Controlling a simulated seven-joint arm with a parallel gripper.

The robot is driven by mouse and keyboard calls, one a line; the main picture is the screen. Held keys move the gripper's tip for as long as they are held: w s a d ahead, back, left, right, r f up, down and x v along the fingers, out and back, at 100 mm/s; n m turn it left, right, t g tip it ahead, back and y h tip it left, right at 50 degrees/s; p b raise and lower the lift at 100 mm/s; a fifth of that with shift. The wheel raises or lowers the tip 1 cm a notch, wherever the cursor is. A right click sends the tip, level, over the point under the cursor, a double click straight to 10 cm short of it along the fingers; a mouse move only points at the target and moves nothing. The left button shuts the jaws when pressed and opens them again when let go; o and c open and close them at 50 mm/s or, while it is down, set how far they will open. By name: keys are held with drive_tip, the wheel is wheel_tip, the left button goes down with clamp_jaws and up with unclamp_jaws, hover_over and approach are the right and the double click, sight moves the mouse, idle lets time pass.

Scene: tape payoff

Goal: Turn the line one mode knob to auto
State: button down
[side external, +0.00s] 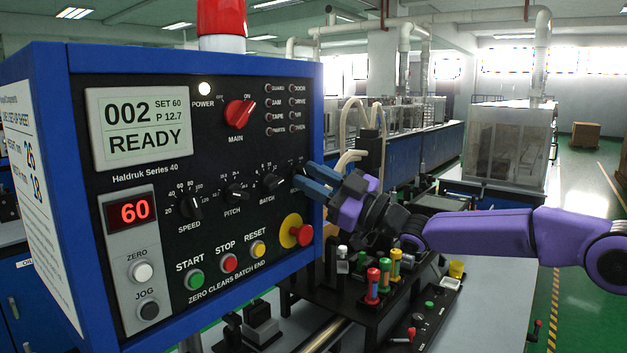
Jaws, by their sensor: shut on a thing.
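My gripper (304,182) is at the right edge of the black control panel (190,255), right of the batch knob. Its blue fingers are shut on what appears to be a small knob at the end of the knob row. The fingers hide that knob, so its label, pointer and setting cannot be read. The speed knob (190,207), pitch knob (236,193) and batch knob (272,183) are black and stand free to the left. No mode or auto label is readable.
A red emergency button (301,235) on a yellow base sits just below my gripper. The red main switch (240,113) is above left. The display (140,127) reads READY. Colored cylinders (373,287) stand on a black fixture below my wrist.

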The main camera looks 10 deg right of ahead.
drive_tip(key=shift+n+g, duration=0.3)
drive_tip(key=shift+n, duration=0.2)
drive_tip(key=c, duration=1.2)
unclamp_jaws()
drive_tip(key=shift+o, duration=0.2)
drive_tip(key=shift+d, duration=0.1)
drive_tip(key=v, duration=1.7)
drive_tip(key=shift+f, duration=0.15)
drive_tip(key=shift+s, duration=0.1)
